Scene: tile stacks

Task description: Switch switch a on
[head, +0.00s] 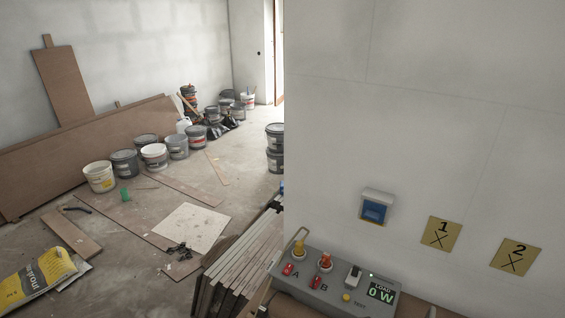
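A grey control box (345,292) stands at the lower right, in front of the white wall. Switch A is a small red switch (289,269) at the box's left end, above the letter A. A matching red switch B (315,282) sits to its right. Both are too small to tell whether they are on or off. My gripper is not in view.
Stacked boards (238,265) lean left of the box. Buckets (154,156), loose boards and a yellow bag (40,278) lie on the floor.

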